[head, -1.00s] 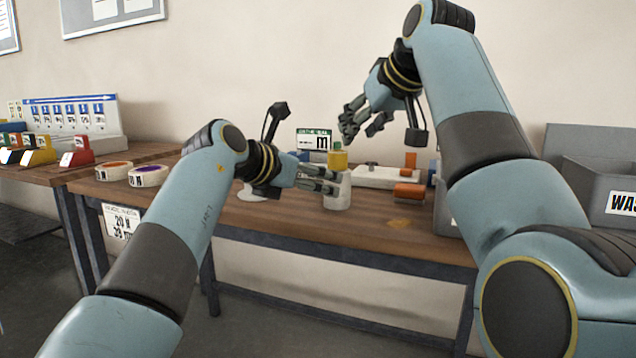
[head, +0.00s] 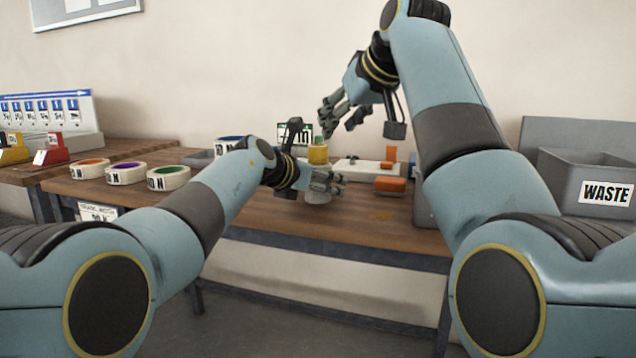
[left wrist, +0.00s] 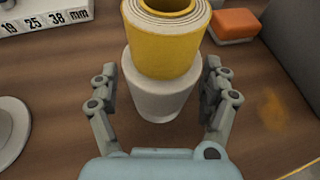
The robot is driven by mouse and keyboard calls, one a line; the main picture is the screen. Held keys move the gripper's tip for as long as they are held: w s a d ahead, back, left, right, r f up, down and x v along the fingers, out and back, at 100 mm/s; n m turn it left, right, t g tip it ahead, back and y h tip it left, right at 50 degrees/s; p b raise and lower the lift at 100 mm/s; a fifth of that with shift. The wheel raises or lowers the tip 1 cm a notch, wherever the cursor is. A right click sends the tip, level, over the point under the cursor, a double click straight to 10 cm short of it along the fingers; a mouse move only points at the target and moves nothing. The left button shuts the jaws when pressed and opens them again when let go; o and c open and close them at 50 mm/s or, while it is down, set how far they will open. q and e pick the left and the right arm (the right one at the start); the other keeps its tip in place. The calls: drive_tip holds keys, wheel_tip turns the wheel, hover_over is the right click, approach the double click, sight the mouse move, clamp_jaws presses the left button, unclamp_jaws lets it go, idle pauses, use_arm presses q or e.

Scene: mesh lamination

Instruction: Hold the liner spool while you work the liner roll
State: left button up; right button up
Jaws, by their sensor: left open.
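A yellow roll (left wrist: 165,45) with pale wound layers at its top sits on a white tapered cylinder (left wrist: 160,92); I take these for the liner roll and liner spool. In the head view my left gripper (head: 325,184) partly hides the cylinder. My right gripper (head: 343,122) hangs above the yellow roll, fingers apart and empty.
A white board (head: 352,170) with orange blocks (head: 390,185) lies right of the roll. Several label rolls (head: 126,173) sit at the left. A grey WASTE bin (head: 585,180) stands at the right. A small sign stands behind the roll. The front table edge is clear.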

use_arm(q)
clamp_jaws()
idle(0.8)
idle(0.7)
drive_tip(key=shift+c, duration=0.2)
unclamp_jaws()
